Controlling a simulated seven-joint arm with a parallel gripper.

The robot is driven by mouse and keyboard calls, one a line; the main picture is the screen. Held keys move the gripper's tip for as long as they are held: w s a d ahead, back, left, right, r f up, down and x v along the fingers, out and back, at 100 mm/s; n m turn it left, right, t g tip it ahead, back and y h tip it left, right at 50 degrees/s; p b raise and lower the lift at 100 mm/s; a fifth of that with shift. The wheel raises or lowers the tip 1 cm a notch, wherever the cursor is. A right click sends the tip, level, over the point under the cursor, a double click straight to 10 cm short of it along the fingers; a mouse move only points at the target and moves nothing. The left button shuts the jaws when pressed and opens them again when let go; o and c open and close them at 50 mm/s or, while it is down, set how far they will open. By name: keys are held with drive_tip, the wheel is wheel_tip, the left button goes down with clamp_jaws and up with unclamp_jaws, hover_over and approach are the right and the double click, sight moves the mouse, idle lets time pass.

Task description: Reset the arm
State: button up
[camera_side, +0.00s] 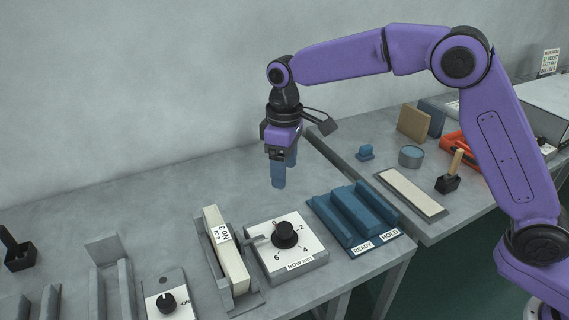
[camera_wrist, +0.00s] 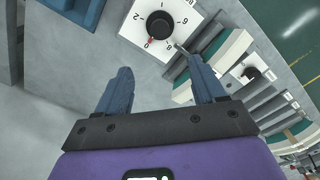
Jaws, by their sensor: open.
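My gripper (camera_side: 284,170) hangs from my purple arm above the grey table, pointing down, with blue fingers. It is empty and sits behind the dial box in the side view. In the wrist view my gripper (camera_wrist: 160,90) shows its two blue fingers spread apart with nothing between them. The white dial box (camera_side: 286,246) with a black knob (camera_side: 286,235) stands on the table, and the knob (camera_wrist: 160,25) also shows at the top of the wrist view. I see no contact between my gripper and any object.
A cream block marked "No 3" (camera_side: 228,258) stands in a grey holder left of the dial box. A blue tray (camera_side: 340,214) labelled READY and HOLD lies to its right. A second switch box (camera_side: 172,304) is front left. The table's back left is clear.

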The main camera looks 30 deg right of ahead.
drive_tip(key=shift+r, duration=0.15)
idle(0.4)
drive_tip(key=s+d+n, duration=0.1)
drive_tip(key=s+d, duration=0.6)
drive_tip(key=s, duration=0.4)
drive_tip(key=s+d+n, duration=0.1)
drive_tip(key=s+d, duration=0.6)
drive_tip(key=s, duration=0.5)
drive_tip(key=s+d+n, duration=0.1)
drive_tip(key=s+d, duration=0.7)
drive_tip(key=s, duration=0.3)
drive_tip(key=shift+s+f, duration=0.25)
drive_tip(key=shift+s, duration=0.1)
